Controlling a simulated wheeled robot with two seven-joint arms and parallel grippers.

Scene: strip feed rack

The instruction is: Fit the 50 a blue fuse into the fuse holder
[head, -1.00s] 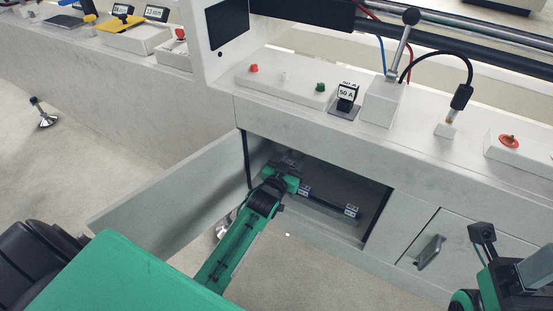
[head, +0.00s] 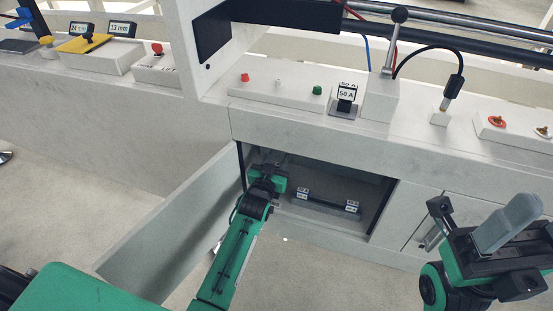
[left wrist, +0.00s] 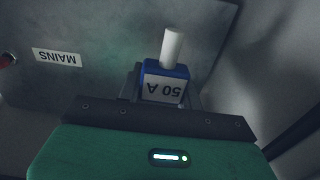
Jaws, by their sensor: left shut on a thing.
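The blue 50 A fuse (left wrist: 164,84) shows in the left wrist view, with a white cylindrical end sticking up and an upside-down "50 A" label. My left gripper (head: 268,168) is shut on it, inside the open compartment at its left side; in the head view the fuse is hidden. The fuse holder (head: 327,203), a bar with two labelled end blocks, lies on the compartment floor, right of the left gripper and apart from it. My right gripper (head: 482,248) is at the lower right, outside the compartment; its jaw opening is unclear.
The open door (head: 170,220) hangs left of the compartment. A panel labelled MAINS (left wrist: 57,57) is behind the fuse. A closed drawer front (head: 425,220) is at the right. The bench top above carries a 50 A display block (head: 347,95), a lever (head: 398,40) and button boxes (head: 277,88).

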